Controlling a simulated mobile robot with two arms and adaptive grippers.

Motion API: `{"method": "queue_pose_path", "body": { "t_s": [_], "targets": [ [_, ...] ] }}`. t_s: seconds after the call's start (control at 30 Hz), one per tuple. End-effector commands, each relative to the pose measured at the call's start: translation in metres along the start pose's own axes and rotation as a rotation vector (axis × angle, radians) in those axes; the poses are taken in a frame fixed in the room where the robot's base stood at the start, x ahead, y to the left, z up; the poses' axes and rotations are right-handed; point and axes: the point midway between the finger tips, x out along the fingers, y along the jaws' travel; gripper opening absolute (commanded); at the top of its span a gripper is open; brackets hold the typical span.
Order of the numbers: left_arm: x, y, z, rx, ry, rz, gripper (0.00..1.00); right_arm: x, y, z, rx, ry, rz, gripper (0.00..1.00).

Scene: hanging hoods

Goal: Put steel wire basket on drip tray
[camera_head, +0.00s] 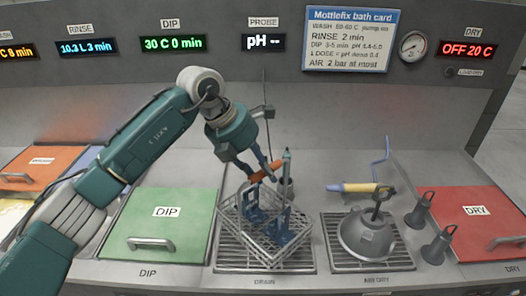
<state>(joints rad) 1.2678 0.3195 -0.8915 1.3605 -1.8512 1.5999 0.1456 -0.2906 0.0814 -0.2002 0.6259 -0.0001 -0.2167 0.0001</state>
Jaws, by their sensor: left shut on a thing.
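The steel wire basket (232,226) has an orange grip (267,173) at its top and blue items (287,220) inside. My left gripper (262,165) is shut on the basket at the orange grip. The basket is turned at an angle over the slotted drip tray (228,262) marked DRAIN, and hides much of it. I cannot tell whether the basket touches the tray. My right gripper is not in view.
Left of the tray is the green DIP lid (188,205). Right of it, a grey hood-shaped item (367,238) stands on another grate (342,262). Dark cones (419,210) and the red DRY lid (475,239) lie farther right. A yellow-handled tool (358,187) lies behind.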

Motion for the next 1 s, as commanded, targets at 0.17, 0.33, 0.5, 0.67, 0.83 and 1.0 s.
{"method": "queue_pose_path", "body": {
  "t_s": [0.17, 0.33, 0.5, 0.67, 0.83, 1.0],
  "targets": [
    [0.004, 0.000, -0.001, 0.002, -0.007, -0.002, 0.00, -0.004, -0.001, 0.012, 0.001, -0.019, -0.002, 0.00],
    [0.020, 0.004, -0.008, 0.001, -0.005, -0.003, 0.00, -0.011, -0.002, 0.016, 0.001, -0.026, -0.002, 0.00],
    [0.034, 0.007, -0.014, 0.003, -0.008, -0.001, 0.00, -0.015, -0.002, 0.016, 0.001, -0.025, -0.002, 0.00],
    [0.035, 0.008, -0.015, 0.003, -0.007, 0.000, 0.00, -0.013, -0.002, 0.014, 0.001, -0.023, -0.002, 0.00],
    [0.038, 0.009, -0.017, 0.001, 0.000, 0.000, 0.44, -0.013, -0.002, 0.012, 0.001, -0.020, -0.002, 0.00],
    [0.037, 0.008, -0.017, 0.001, 0.000, 0.000, 0.44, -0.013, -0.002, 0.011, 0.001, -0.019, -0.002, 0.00]
  ]
}}
